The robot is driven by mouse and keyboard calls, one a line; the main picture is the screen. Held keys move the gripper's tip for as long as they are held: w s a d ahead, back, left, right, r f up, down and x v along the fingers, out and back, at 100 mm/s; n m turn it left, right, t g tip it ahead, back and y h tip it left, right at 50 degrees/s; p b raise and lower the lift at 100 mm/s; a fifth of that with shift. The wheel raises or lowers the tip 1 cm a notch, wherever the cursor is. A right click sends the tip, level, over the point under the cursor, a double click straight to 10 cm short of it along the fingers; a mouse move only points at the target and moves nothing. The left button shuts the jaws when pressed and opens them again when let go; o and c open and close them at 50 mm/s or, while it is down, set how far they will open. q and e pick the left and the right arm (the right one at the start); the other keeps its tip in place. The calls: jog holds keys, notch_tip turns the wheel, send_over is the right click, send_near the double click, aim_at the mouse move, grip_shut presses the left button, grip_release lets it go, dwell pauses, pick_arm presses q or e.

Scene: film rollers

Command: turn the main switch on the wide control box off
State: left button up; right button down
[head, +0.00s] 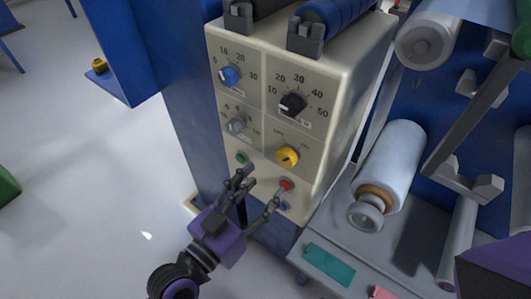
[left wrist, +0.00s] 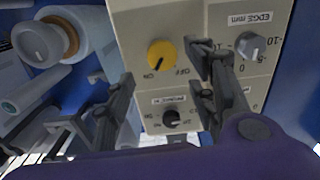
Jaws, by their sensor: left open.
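The wide control box (head: 318,130) is cream, with several knobs and buttons on its front. Its yellow knob (head: 287,157) is on the lower right of the panel.
A grey knob (head: 236,125), blue knob (head: 230,76) and black knob (head: 292,104) share the panel. A green button (head: 242,158) and red button (head: 286,184) are close to my fingers. A white film roll (head: 392,168) stands right of the box. Open floor lies left.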

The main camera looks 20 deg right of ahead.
aim_at(285, 162)
pick_arm(q)
jog(key=p+x, duration=0.1)
jog(key=x, duration=0.5)
jog(key=shift+d+r, duration=0.2)
jog(key=shift+d, duration=0.05)
jog(key=shift+w+d+f, duration=0.1)
jog(key=shift+w+d, duration=0.25)
jog(key=shift+d, duration=0.1)
jog(key=c, duration=1.1)
